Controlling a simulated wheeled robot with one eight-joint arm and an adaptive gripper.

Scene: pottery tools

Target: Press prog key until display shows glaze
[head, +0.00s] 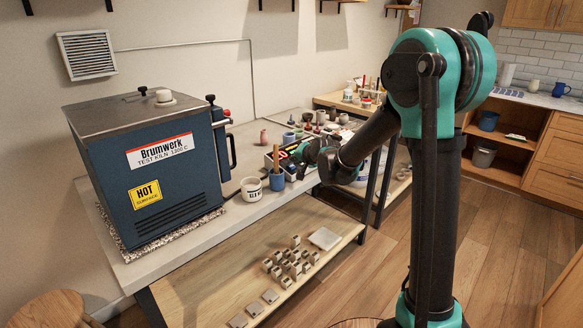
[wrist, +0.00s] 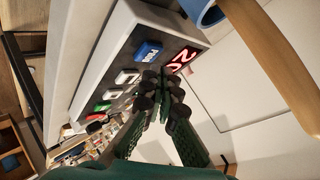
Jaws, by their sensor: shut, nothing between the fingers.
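A light grey control box (wrist: 100,62) with a dark key panel fills the upper left of the wrist view. Its display (wrist: 183,60) shows red characters that look like "20", partly cut off by my fingers; I cannot read a whole word. A blue key (wrist: 148,51) with white lettering, probably the prog key, is nearest the display. A white key (wrist: 127,76), a green key (wrist: 103,105) and a red key (wrist: 95,117) follow. My gripper (wrist: 165,86) is shut and empty, its tips close by the display and blue key; contact cannot be told.
A blue cup (head: 277,181) with a wooden-handled tool stands in front of the box, close to my gripper. The kiln (head: 150,165) stands at left. Small pots and tools crowd the bench behind.

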